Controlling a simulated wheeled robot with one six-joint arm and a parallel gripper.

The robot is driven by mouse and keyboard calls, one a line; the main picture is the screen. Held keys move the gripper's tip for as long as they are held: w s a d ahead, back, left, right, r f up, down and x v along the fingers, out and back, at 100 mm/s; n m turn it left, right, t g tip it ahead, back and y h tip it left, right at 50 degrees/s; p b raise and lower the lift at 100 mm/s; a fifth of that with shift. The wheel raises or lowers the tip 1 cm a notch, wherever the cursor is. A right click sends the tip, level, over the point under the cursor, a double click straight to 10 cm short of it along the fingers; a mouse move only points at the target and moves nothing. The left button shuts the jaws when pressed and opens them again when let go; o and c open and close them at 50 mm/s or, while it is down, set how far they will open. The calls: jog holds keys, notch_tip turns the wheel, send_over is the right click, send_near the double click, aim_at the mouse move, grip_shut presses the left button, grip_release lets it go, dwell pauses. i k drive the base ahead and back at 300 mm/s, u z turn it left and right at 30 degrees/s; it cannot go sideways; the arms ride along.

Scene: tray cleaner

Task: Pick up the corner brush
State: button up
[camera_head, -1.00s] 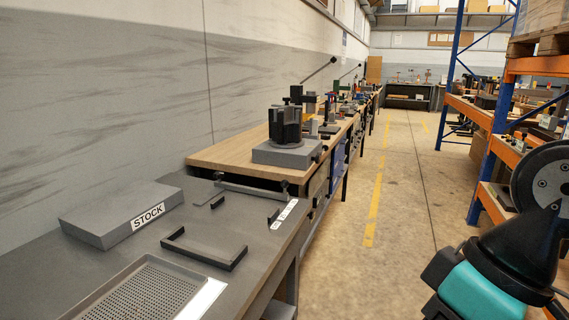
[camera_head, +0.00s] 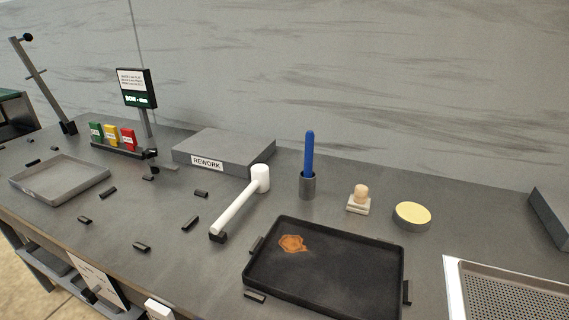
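A blue upright handle (camera_head: 309,150) stands in a dark grey cylindrical holder (camera_head: 307,186) behind the black tray; it looks like the corner brush, but its lower end is hidden in the holder. To its right is a small pale block with a round wooden knob (camera_head: 361,193), which could also be a brush. My gripper is not in view.
A black tray (camera_head: 270,285) with an orange-brown stain lies in front of the holder. A white mallet-shaped tool (camera_head: 238,206) lies to its left, and a round yellow-topped pad (camera_head: 412,214) to the right. A REWORK block (camera_head: 225,150) stands behind. A perforated tray (camera_head: 456,290) is at right.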

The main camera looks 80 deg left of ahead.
aim_at(309, 137)
jog(key=u, duration=2.25)
